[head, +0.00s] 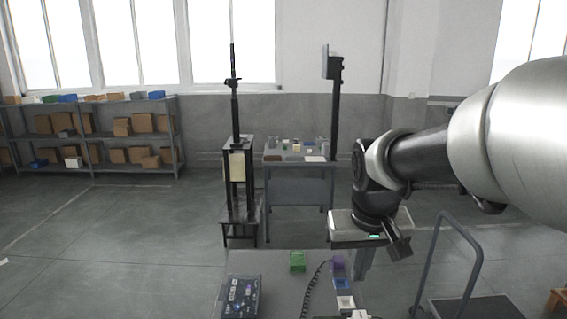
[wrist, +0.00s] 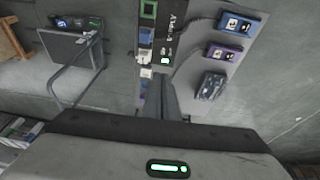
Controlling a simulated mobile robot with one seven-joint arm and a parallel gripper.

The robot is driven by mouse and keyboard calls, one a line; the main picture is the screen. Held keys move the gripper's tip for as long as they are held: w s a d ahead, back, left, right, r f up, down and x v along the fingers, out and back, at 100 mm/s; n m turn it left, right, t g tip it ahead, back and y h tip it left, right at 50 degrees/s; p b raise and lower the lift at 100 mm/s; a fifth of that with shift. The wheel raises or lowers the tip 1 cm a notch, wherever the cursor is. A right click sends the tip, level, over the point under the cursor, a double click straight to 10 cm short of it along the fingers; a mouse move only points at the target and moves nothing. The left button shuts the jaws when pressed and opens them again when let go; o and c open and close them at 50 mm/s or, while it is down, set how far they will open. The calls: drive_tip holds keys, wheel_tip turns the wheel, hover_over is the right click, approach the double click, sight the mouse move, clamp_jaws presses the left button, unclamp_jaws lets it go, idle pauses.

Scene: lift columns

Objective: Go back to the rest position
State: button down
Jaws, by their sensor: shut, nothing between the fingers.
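In the head view my arm reaches in from the right edge. My gripper (head: 399,248) hangs at its end, above the floor near the right end of the front table (head: 270,268). In the wrist view my gripper's pale body fills the bottom, and its fingers (wrist: 166,98) point up the picture. They are together with nothing between them. No object touches the gripper in either view.
A black lift column (head: 237,170) stands behind the front table. Beside it is a workbench (head: 300,170) with small items. A push cart (head: 470,305) with a tall handle stands at the right.

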drive_tip(key=s+r+t, duration=0.2)
drive_tip(key=s, duration=1.2)
drive_tip(key=shift+s+a+r+y, duration=0.2)
drive_tip(key=shift+s+r+y, duration=0.1)
drive_tip(key=shift+s+r, duration=0.1)
